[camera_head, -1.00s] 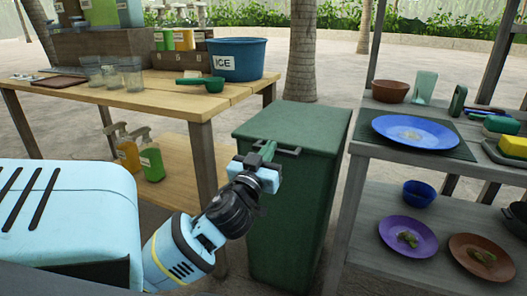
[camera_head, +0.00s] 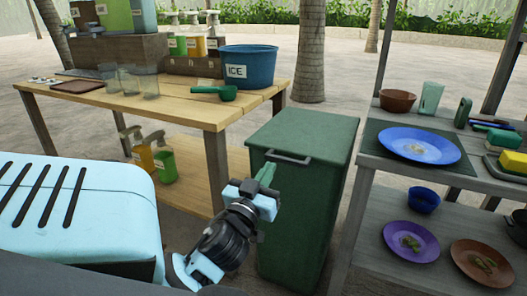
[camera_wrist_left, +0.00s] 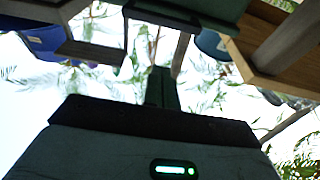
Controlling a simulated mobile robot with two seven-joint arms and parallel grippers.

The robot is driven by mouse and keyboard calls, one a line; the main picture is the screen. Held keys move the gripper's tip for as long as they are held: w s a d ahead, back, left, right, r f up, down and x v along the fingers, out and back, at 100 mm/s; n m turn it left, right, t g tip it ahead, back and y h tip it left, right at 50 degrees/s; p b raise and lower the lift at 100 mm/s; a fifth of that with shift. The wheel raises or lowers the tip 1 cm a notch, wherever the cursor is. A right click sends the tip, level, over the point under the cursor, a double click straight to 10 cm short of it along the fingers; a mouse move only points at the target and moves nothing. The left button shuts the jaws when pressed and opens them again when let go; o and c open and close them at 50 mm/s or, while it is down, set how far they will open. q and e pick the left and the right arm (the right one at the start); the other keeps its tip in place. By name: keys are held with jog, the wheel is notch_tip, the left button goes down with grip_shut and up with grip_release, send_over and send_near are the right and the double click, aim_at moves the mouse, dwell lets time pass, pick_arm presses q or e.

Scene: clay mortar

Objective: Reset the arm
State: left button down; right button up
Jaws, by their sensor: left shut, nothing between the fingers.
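My left gripper (camera_head: 267,172) is shut and empty. It is in front of the green bin, pointing up and a little right, with its fingertips just below and left of the bin's handle in the picture. I cannot tell whether it touches the bin. My forearm and wrist come up from the bottom of the head view. In the left wrist view the shut fingers (camera_wrist_left: 162,88) stand up in the middle with nothing between them. My right gripper is not in view.
A green lidded bin (camera_head: 310,205) stands between the wooden table (camera_head: 190,108) and a grey shelf (camera_head: 376,175). The table bears a blue ice bucket (camera_head: 262,69) and a green scoop (camera_head: 222,93). The shelf holds a blue plate (camera_head: 385,143) and bowls.

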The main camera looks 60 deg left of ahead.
pick_arm(q)
jog(key=shift+v, duration=0.8)
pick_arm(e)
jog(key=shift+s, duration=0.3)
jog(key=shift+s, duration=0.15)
